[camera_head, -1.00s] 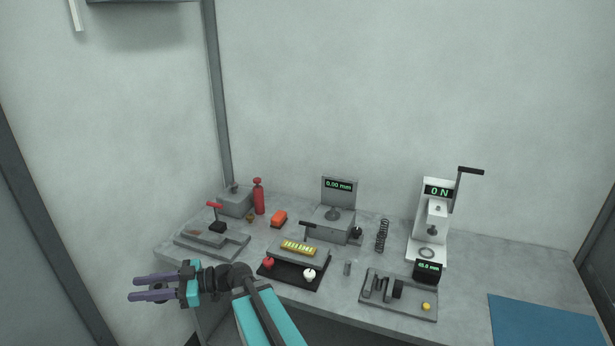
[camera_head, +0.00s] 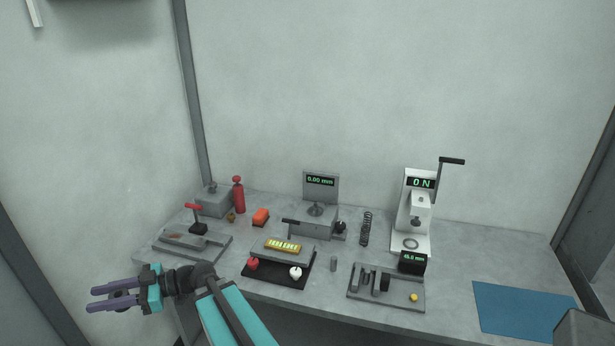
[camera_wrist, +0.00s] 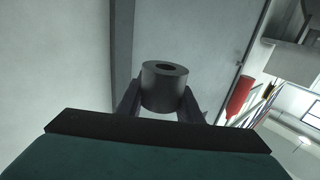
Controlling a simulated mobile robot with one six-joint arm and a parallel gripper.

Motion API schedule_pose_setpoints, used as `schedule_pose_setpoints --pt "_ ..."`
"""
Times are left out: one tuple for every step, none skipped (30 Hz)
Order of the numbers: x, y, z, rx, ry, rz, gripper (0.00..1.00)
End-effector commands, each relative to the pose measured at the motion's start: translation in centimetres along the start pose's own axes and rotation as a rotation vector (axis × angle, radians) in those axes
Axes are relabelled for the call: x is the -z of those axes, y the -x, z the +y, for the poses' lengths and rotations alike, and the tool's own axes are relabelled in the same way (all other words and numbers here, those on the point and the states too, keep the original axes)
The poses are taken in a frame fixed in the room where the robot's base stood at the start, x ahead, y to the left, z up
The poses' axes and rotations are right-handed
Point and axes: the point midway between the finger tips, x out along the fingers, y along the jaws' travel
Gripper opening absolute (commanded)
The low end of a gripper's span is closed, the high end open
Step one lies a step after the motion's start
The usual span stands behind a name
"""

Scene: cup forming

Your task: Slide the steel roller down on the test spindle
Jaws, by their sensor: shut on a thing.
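My gripper (camera_head: 92,299) is at the lower left in the head view, pointing left, away from the bench. In the wrist view it is shut on the steel roller (camera_wrist: 163,92), a dark grey cylinder with a round hole through its end. The roller sits between the two fingers, and its holed end shows at the top. In the head view it is small and mostly hidden by the fingers. A gauge stand with a 0.00 mm display has a short upright post (camera_head: 315,209), which may be the test spindle. It stands at the back middle of the bench, well right of my gripper.
The grey bench (camera_head: 460,250) carries a red bottle (camera_head: 239,196), a red-handled fixture (camera_head: 197,226), a black tray (camera_head: 282,280), a spring (camera_head: 366,228), a white press reading 0 N (camera_head: 418,195) and a blue mat (camera_head: 530,312). A grey wall stands close behind it.

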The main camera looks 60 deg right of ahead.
Motion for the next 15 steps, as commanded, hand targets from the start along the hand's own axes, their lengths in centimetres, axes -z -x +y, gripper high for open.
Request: schedule_pose_setpoints --pt "0.0 0.3 0.6 -0.01 0.0 0.0 0.08" --pt "0.1 0.6 0.9 -0.018 0.001 -0.001 0.08" --pt "0.1 1.0 1.5 -0.03 0.001 -0.001 0.08" --pt "0.1 1.4 2.0 -0.04 0.001 -0.002 0.08" --pt "0.1 1.8 2.6 -0.052 0.001 -0.002 0.08" --pt "0.2 2.5 3.4 -0.069 0.001 -0.003 0.08" --pt "0.2 3.0 4.1 -0.085 0.002 -0.004 0.08" --pt "0.3 3.6 4.9 -0.101 0.002 -0.005 0.08" --pt "0.4 4.5 6.0 -0.125 0.003 -0.006 0.08" --pt "0.5 5.3 6.8 -0.143 0.004 -0.007 0.08" --pt "0.5 6.0 7.6 -0.162 0.004 -0.008 0.08" --pt "0.6 7.1 8.7 -0.188 0.005 -0.009 0.08" --pt "0.7 8.0 9.6 -0.207 0.005 -0.01 0.08" --pt "0.8 8.8 10.4 -0.228 0.005 -0.011 0.08" --pt "0.9 10.0 11.5 -0.253 0.004 -0.012 0.08"
